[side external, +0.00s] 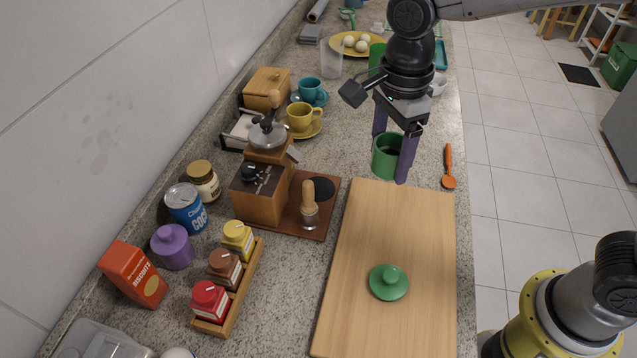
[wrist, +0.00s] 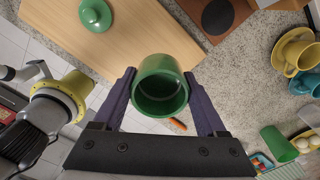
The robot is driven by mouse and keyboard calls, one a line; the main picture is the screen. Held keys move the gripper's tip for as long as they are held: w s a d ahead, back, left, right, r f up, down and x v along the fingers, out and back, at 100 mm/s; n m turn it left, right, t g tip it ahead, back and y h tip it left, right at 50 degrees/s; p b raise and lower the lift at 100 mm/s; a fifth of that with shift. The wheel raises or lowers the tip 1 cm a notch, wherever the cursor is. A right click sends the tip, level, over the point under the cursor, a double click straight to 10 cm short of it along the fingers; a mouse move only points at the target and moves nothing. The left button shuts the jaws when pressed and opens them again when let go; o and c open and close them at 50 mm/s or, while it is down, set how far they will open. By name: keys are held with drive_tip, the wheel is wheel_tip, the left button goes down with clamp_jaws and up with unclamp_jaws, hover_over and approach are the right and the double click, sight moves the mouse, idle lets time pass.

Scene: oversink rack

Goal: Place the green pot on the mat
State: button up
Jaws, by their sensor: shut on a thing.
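The green pot (side external: 386,158) is an open, empty-looking green vessel, held between the purple fingers of my gripper (side external: 393,150) just beyond the far edge of the cutting board. In the wrist view the pot (wrist: 160,85) sits between both fingertips (wrist: 159,76) with its opening towards the camera. Whether its base touches the counter is hard to tell. A green lid (side external: 389,283) with a knob lies on the cutting board (side external: 365,225), apart from the pot. Which thing is the mat is unclear; a brown board (side external: 285,222) with a dark round patch (side external: 319,189) lies left of the pot.
A coffee grinder (side external: 262,190) and a tamper (side external: 309,205) stand on the brown board. Yellow and teal cups (side external: 300,117) are farther back. An orange spoon (side external: 448,170) lies right of the pot. Another green vessel (side external: 376,55) stands behind. Most of the cutting board is bare.

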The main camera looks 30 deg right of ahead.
drive_tip(key=w+a+f, duration=0.4)
drive_tip(key=w, duration=0.4)
hover_over(318, 189)
wheel_tip(318, 189, down, 5)
drive_tip(key=shift+s+f, duration=0.1)
drive_tip(key=shift+f, duration=0.05)
drive_tip(key=shift+a+f, duration=0.1)
drive_tip(key=shift+f, duration=1.6)
drive_tip(key=shift+f, duration=0.15)
drive_tip(key=o, duration=1.5)
drive_tip(key=shift+f, duration=0.1)
wheel_tip(318, 189, up, 12)
drive_tip(key=shift+r, duration=0.25)
